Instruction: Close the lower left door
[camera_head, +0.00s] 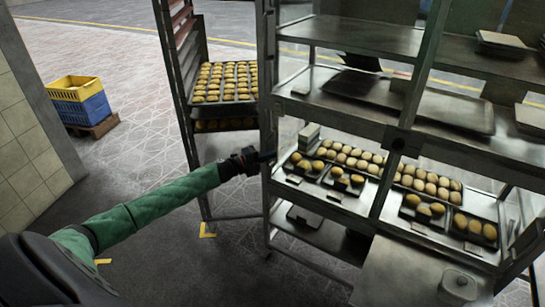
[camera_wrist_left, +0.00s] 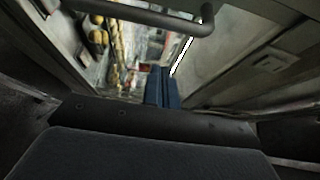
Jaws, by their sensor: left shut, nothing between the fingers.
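My left gripper (camera_head: 268,157) is at the end of the green arm, beside the front-left post of the metal shelf unit (camera_head: 268,85). In the left wrist view its blue fingers (camera_wrist_left: 162,88) are together with nothing between them. A grey metal bar with a bent end (camera_wrist_left: 150,14) crosses the top of that view, beyond the fingers; I cannot tell whether they touch it. I cannot clearly make out the lower left door in either view. My right gripper is not in view.
The shelf unit holds trays of bread rolls (camera_head: 345,157). Behind it on the left stands a rack with a bread tray (camera_head: 225,82). A yellow and blue crate (camera_head: 80,102) sits on a pallet by the tiled wall (camera_head: 25,135). The floor on the left is largely clear.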

